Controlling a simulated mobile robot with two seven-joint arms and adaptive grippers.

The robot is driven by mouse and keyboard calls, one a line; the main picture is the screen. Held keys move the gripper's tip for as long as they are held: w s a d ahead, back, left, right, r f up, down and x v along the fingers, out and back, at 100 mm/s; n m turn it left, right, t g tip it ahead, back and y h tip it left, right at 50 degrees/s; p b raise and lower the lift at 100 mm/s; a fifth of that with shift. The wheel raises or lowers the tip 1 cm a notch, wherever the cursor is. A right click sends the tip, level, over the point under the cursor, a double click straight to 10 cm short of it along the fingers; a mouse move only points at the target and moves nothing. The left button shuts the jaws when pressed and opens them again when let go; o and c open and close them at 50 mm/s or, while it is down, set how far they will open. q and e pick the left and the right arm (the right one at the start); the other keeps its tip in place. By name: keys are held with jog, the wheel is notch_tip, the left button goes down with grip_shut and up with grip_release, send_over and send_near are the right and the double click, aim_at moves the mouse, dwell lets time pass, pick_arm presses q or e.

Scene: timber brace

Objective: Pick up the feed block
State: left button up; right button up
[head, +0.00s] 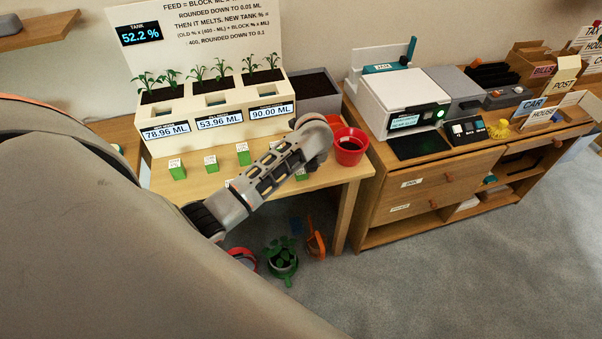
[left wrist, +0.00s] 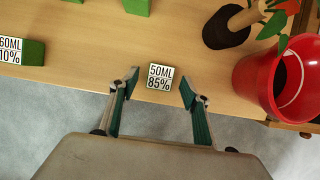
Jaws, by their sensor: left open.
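A small green feed block with a white top label reading 50ML 85% (left wrist: 159,76) sits on the wooden table near its front edge. My left gripper (left wrist: 159,88) is open, with its two green-padded fingers on either side of the block's near end in the left wrist view; I cannot tell whether they touch it. Another green block labelled 60ML 10% (left wrist: 22,52) stands to the left. In the head view, several green blocks (head: 243,154) stand on the table, and my grey arm partly hides some. My right gripper is not in view.
A red pot (head: 350,150) stands at the table's right end. A white planter (head: 215,135) reads 78.96, 53.96 and 90.00 ML; the tank display (head: 140,33) reads 52.2 %. A wooden cabinet (head: 430,195) with a white machine is on the right.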

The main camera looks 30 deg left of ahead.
pick_arm(q)
jog(key=shift+w+a+f, duration=0.15)
jog(key=shift+a+f, duration=0.05)
jog(key=shift+f, duration=0.4)
jog(key=c, duration=1.2)
jog(key=shift+r, duration=0.1)
